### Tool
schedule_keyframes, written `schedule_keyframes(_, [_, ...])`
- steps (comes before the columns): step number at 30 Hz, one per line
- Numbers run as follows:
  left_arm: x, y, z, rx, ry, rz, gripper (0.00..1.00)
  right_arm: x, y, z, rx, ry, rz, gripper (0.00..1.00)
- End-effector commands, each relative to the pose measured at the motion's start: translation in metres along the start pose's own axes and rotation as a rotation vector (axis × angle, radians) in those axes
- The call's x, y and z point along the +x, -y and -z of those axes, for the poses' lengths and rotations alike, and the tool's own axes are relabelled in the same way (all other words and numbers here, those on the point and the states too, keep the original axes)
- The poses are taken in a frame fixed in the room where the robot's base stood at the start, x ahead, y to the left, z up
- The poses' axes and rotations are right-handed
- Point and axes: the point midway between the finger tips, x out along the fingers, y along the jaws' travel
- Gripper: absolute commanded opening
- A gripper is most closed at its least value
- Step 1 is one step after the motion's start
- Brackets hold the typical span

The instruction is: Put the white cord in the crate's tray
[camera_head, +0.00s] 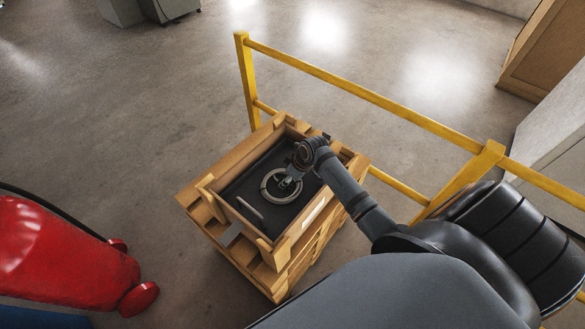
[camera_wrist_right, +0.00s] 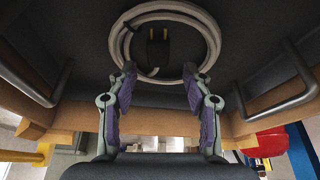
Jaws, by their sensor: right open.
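The white cord (camera_head: 267,194) is coiled in a ring and lies on the floor of the black tray (camera_head: 240,186) in the wooden crate (camera_head: 282,254). In the right wrist view the cord (camera_wrist_right: 213,42) is at the top, with its dark plug (camera_wrist_right: 158,48) inside the ring. My right gripper (camera_head: 286,184) is over the coil, inside the tray's outline. In the wrist view the right gripper (camera_wrist_right: 160,76) is open, with its fingertips near the coil's near edge and nothing held between them. Whether they touch the cord cannot be told. My left gripper is not in view.
The tray has metal handles (camera_head: 250,208) at its ends, and the crate's wooden walls surround it. A yellow railing (camera_head: 365,93) runs behind and to the right. A red rounded object (camera_head: 60,255) stands at left.

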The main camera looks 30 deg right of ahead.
Motion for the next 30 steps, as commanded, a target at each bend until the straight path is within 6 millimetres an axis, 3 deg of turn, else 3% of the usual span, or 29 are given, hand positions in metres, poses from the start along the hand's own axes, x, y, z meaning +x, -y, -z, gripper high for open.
schedule_keyframes(6, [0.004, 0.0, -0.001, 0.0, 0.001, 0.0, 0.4, -0.052, -0.001, -0.001, -0.005, 0.002, -0.003, 0.5])
schedule_keyframes(12, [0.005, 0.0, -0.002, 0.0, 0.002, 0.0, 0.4, -0.076, 0.0, 0.0, -0.002, 0.0, -0.001, 0.5])
schedule_keyframes(30, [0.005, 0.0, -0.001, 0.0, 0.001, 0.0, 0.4, -0.079, 0.0, 0.0, 0.0, 0.001, 0.001, 0.5])
